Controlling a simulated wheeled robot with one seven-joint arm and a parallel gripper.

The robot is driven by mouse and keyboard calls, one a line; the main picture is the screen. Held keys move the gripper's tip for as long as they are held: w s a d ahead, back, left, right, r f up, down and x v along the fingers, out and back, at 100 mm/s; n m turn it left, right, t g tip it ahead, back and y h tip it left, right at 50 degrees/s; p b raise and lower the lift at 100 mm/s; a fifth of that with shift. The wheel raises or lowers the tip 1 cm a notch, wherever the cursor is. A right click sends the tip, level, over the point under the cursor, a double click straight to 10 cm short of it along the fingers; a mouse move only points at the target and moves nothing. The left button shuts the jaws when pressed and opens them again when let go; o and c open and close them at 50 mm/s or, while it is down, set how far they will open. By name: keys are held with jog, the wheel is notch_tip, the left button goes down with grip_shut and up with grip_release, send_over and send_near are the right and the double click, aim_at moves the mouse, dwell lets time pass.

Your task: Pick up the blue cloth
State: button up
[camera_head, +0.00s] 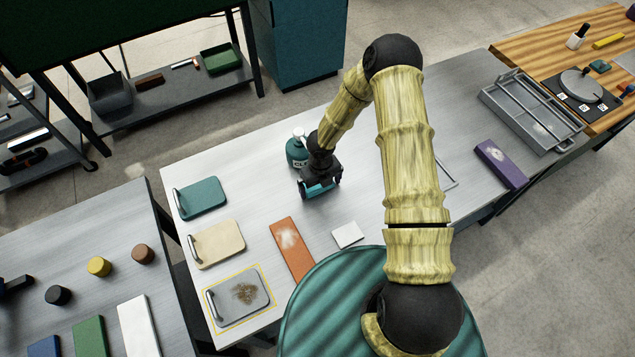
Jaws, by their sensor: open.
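My gripper (320,188) is over the grey metal table, pointing down, with its two dark fingers apart. A small blue patch (319,190) shows between and below the fingers. It looks like the blue cloth, but the gripper covers most of it, and I cannot tell whether the fingers touch it. A small white folded piece (348,234) lies in the open to the lower right of the gripper.
A teal bottle (296,153) stands close behind my gripper.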

jog(key=shift+c, duration=0.4)
jog(key=c, duration=0.7)
jog(key=shift+r, duration=0.15)
